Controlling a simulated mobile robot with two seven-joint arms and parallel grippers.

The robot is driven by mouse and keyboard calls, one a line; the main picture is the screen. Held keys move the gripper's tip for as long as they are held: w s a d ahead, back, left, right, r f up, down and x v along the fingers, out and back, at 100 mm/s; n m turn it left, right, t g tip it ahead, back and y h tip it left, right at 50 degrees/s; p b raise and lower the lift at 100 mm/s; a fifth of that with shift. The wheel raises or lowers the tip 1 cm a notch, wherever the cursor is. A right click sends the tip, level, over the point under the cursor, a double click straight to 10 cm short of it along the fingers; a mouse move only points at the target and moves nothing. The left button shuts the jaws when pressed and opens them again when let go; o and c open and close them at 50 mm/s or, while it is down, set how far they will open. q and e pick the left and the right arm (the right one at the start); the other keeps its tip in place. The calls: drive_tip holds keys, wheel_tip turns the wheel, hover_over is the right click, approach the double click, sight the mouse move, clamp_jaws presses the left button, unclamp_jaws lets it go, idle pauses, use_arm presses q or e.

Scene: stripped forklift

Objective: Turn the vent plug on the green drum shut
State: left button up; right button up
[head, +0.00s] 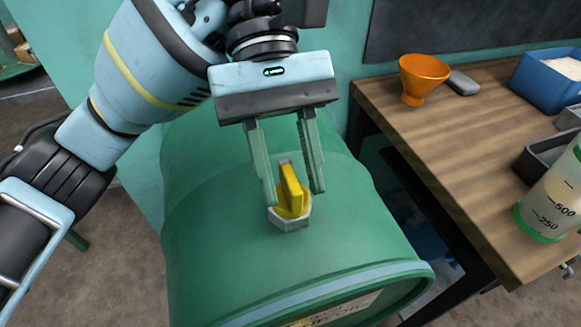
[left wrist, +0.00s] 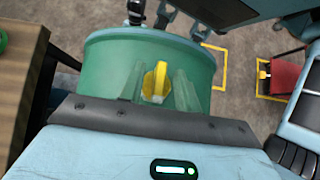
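The green drum (head: 220,262) stands in the middle of the head view, its side also showing in the left wrist view (left wrist: 105,62). The vent plug is a yellow wing handle (head: 291,188) on a grey hexagonal fitting (head: 291,222) on the drum. In the left wrist view the yellow handle (left wrist: 155,84) stands between the fingers. My left gripper (head: 294,198) is open, its two fingers reaching down on either side of the handle. A gap shows between handle and right finger; contact on the left is unclear.
A wooden bench (head: 460,150) stands close to the drum's right. It holds an orange funnel (head: 423,76), a grey block (head: 462,83), a blue bin (head: 548,82) and a measuring jug (head: 550,200). A red object (left wrist: 285,76) stands on the floor.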

use_arm(q)
drive_tip(key=v, duration=0.7)
idle(0.5)
